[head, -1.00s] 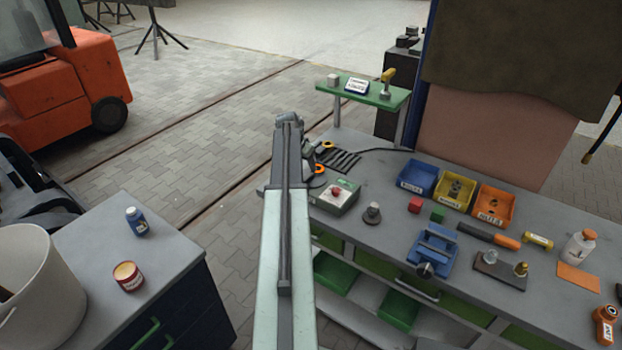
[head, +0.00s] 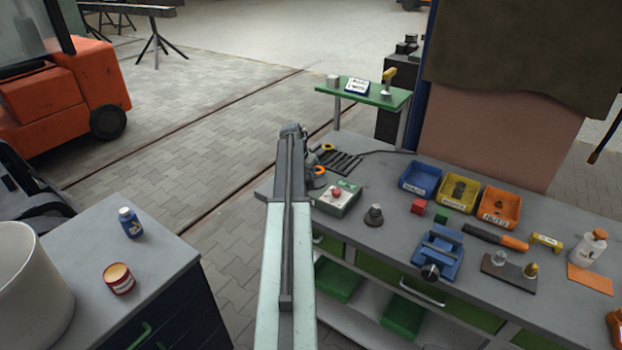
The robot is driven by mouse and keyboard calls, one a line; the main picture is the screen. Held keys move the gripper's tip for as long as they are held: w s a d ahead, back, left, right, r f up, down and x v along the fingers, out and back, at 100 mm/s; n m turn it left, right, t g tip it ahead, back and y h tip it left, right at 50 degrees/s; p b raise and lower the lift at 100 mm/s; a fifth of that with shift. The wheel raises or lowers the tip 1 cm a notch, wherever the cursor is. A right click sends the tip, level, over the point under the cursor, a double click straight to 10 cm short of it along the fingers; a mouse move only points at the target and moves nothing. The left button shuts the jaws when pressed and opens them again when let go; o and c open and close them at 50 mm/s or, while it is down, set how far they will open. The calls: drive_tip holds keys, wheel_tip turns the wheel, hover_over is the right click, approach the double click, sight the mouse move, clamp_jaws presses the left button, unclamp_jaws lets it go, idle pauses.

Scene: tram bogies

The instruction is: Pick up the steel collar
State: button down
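A small grey metal piece with a wide round foot and a raised middle (head: 374,215) stands upright on the workbench, right of the green box with a red button. It may be the steel collar; it is too small to be sure. My arm reaches forward up the middle of the head view. My gripper (head: 292,131) is at its far end, to the upper left of this piece and apart from it. The fingers are too small and seen from behind, so I cannot tell whether they are open or shut.
The workbench (head: 345,232) holds a green box (head: 338,197), a blue vice (head: 437,252), blue (head: 418,179), yellow (head: 458,193) and orange (head: 498,207) bins and several tools. A cabinet (head: 175,262) with a bucket (head: 30,285) stands at left. Open floor lies between.

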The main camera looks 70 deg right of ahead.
idle(0.3)
drive_tip(key=shift+r+p, duration=0.65)
wheel_tip(320, 180, up, 3)
drive_tip(key=p, duration=0.3)
drive_tip(key=shift+r, duration=0.1)
drive_tip(key=s+a+p, duration=0.1)
drive_tip(key=s+a, duration=0.2)
drive_tip(key=a, duration=1.2)
drive_tip(key=shift+s+a+r, duration=0.2)
drive_tip(key=shift+a+r, duration=0.1)
drive_tip(key=shift+r, duration=0.15)
drive_tip(key=shift+s, duration=0.1)
